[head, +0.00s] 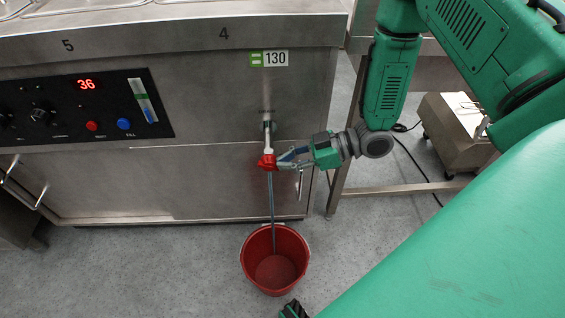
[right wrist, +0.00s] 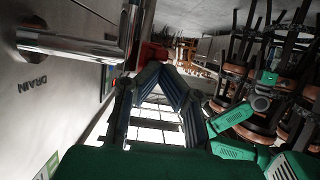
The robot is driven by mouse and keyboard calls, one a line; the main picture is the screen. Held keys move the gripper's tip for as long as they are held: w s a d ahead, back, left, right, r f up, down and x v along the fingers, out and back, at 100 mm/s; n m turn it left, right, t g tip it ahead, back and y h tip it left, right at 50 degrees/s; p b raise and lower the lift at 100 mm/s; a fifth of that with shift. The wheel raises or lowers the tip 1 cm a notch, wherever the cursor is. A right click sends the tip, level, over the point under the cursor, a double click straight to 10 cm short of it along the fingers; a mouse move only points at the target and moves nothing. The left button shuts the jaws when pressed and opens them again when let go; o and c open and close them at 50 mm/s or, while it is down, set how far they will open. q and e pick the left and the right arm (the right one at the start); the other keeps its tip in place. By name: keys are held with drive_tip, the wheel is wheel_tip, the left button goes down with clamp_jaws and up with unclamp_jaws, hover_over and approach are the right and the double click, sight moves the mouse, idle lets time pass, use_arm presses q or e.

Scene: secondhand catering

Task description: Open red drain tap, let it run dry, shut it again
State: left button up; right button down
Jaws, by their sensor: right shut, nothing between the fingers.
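The red drain tap (head: 267,161) sits at the end of a metal pipe on the steel cabinet front. A thin grey-blue stream (head: 271,205) runs from it down into a red bucket (head: 247,262) on the floor. My right gripper (head: 284,157) is shut with nothing between its fingers, its tips at the right side of the red tap; I cannot tell whether they touch. In the right wrist view the fingertips (right wrist: 153,68) meet just below the red tap part (right wrist: 153,52), beside the shiny pipe (right wrist: 75,45).
The steel cabinet (head: 200,180) carries a control panel (head: 85,108) reading 36, with a gauge (head: 143,100) showing blue low down. A DRAIN label (right wrist: 33,82) is beside the pipe. A table leg (head: 343,165) and cables stand right of the tap. Floor left of the bucket is clear.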

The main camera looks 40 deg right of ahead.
wheel_tip(320, 180, down, 2)
drive_tip(key=y+b, duration=0.1)
drive_tip(key=t+y+b, duration=0.2)
drive_tip(key=y+b, duration=0.1)
drive_tip(key=shift+f, duration=0.25)
drive_tip(key=shift+w+a+f, duration=0.1)
drive_tip(key=shift+a+f, duration=0.1)
drive_tip(key=shift+f, duration=0.35)
drive_tip(key=shift+w+a+f, duration=0.1)
drive_tip(key=shift+a+f, duration=0.05)
drive_tip(key=shift+f, duration=0.1)
idle(0.6)
